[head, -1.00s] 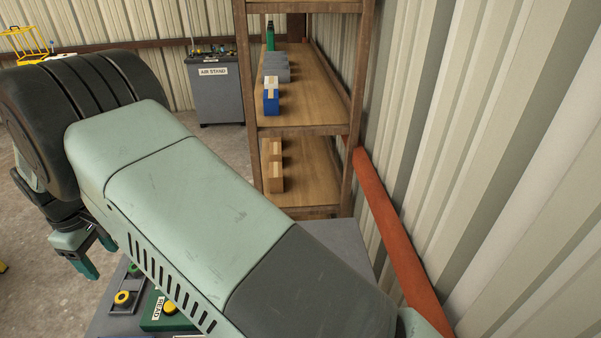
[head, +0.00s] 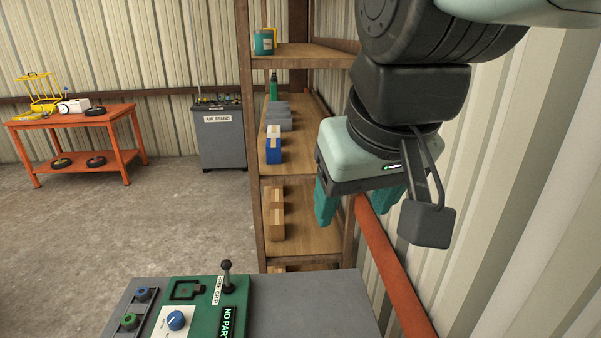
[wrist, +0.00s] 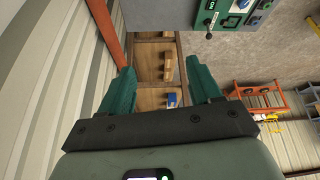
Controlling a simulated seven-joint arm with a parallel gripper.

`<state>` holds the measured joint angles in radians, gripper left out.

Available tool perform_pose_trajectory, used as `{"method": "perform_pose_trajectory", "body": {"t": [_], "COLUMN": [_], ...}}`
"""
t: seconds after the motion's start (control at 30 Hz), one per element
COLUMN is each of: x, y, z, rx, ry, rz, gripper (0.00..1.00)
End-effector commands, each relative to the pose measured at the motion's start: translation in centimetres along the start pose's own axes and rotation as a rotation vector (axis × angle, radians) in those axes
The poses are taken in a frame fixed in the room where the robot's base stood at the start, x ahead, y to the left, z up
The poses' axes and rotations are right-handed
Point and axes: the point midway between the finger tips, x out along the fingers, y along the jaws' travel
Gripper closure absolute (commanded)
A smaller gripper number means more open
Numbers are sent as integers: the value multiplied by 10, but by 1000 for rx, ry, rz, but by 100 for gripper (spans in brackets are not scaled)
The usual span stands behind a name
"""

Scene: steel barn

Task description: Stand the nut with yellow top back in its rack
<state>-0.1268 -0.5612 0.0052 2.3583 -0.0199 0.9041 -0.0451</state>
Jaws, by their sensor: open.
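My gripper (head: 355,205) hangs in the air at the right of the head view, in front of the shelf and wall. Its teal fingers are apart, with nothing held between them. In the wrist view the open gripper (wrist: 162,92) shows the shelf beyond its fingers. No yellow-topped nut can be made out now. A narrow dark rack (head: 118,333) at the left of the grey bench holds a blue-topped piece (head: 143,293) and a green-topped piece (head: 130,320). The bench's near part is cut off by the picture's lower edge.
A green panel (head: 203,313) with a blue knob (head: 176,320), upright black lever (head: 227,275) and "NO PART" display sits on the grey bench (head: 320,305). A wooden shelf (head: 300,242) with boxes stands behind. Corrugated wall (head: 530,200) and red rail (head: 395,270) bound the right.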

Motion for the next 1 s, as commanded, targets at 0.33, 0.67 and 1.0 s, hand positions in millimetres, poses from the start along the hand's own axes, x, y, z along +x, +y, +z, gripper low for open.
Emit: {"method": "perform_pose_trajectory", "body": {"t": [0.33,0.67,1.0], "x": [-7,-7,-7], "y": [17,16,16], "z": [52,51,51], "rx": [142,139,138], "ry": [50,50,50], "rz": [37,36,36], "gripper": [37,37,37]}}
